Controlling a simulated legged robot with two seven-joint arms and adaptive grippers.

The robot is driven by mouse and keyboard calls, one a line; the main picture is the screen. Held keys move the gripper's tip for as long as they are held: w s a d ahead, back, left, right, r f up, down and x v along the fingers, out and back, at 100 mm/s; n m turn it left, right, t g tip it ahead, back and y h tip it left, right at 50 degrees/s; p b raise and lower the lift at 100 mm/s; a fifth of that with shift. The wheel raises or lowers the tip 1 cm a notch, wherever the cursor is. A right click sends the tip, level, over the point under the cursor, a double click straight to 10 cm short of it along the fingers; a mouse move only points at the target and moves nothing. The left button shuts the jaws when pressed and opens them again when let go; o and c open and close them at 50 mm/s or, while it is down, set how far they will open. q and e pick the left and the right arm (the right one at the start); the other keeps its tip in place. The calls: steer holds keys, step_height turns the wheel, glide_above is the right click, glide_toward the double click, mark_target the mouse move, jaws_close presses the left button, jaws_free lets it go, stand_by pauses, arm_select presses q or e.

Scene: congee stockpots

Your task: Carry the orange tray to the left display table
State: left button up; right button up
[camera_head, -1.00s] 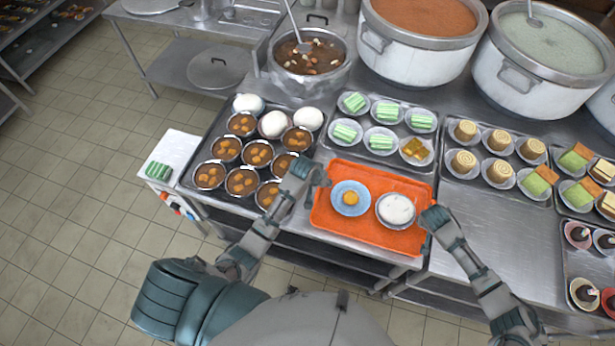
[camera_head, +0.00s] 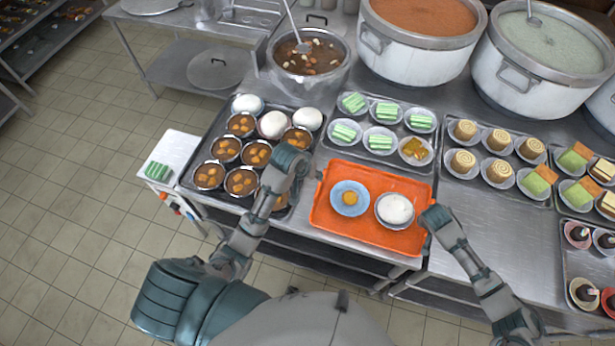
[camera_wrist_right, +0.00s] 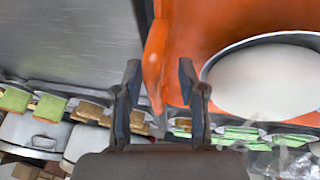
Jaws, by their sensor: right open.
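The orange tray (camera_head: 325,213) lies on the front edge of the steel counter, with a blue saucer (camera_head: 345,205) holding a small yellow item and a bowl of white food (camera_head: 394,209). My right gripper (camera_head: 432,222) is at the tray's right edge. In the right wrist view, the open fingers (camera_wrist_right: 160,85) stand on either side of the tray's rim (camera_wrist_right: 154,65), not closed on it. My left gripper (camera_head: 292,165) is left of the tray, apart from it, over the dark dessert tray; its fingers are too unclear to judge. A display table with food (camera_head: 50,38) stands at the far left.
Dessert bowls and white buns (camera_head: 274,124) sit left of the orange tray. Plates of green cakes (camera_head: 380,142) are behind it and roll cakes (camera_head: 463,161) to its right. Large stockpots (camera_head: 415,60) line the back. The tiled floor (camera_head: 70,200) at left is clear.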

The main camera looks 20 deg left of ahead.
steer(key=v, duration=1)
steer(key=shift+a, duration=0.4)
steer(key=shift+d, duration=0.3)
